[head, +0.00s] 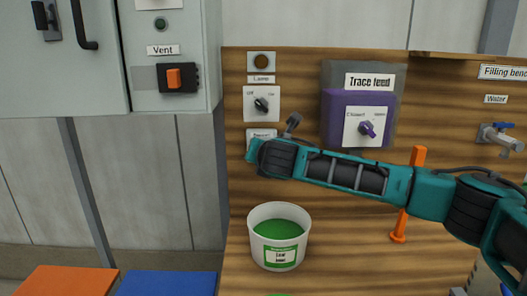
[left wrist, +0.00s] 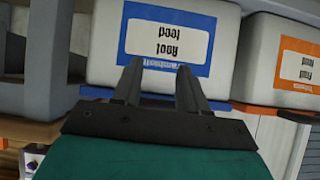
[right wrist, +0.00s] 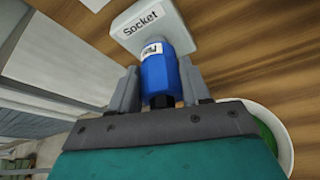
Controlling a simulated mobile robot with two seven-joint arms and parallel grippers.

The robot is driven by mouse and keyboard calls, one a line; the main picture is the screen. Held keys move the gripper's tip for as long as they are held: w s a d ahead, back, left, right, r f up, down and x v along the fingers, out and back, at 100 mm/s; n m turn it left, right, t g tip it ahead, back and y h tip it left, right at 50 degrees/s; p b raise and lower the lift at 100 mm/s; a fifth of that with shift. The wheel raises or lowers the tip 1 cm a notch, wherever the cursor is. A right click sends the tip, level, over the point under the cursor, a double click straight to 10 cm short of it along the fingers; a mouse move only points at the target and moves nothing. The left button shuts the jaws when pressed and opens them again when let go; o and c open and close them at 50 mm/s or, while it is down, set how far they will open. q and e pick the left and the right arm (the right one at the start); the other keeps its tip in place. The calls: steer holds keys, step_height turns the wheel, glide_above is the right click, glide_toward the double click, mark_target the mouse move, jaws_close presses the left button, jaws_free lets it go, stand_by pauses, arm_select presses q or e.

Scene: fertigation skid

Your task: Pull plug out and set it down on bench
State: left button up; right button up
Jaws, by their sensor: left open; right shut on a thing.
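The blue plug (right wrist: 157,82) shows in the right wrist view, with its white label and a black end toward my palm. Its far end is at the white plate labelled Socket (right wrist: 147,24); it looks seated there, but the contact is hard to judge. My right gripper (right wrist: 158,70) is shut on the plug, one finger on each side. In the head view my right arm reaches across the wooden board and hides the plug. My left gripper (left wrist: 159,68) is open and empty, in front of a white container (left wrist: 225,55) with a blue label.
A white tub (head: 262,261) with green contents stands on the wooden bench (head: 340,262) below my right arm. The purple Trace feed box (head: 341,108) and an orange handle (head: 399,229) are close to the arm. A grey cabinet (head: 60,85) stands left. An orange-labelled container (left wrist: 262,60) is beside the blue-labelled one.

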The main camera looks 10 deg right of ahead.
steer(key=shift+s+a+r+p, duration=0.1)
steer(key=shift+s+a+p, duration=0.1)
steer(key=shift+s+p, duration=0.6)
steer(key=shift+s, duration=0.3)
steer(key=shift+s+a+r+p, duration=0.1)
steer(key=shift+s+a+p, duration=0.05)
steer(key=shift+s+p, duration=0.55)
steer(key=shift+s+a, duration=0.15)
steer(key=shift+s, duration=0.5)
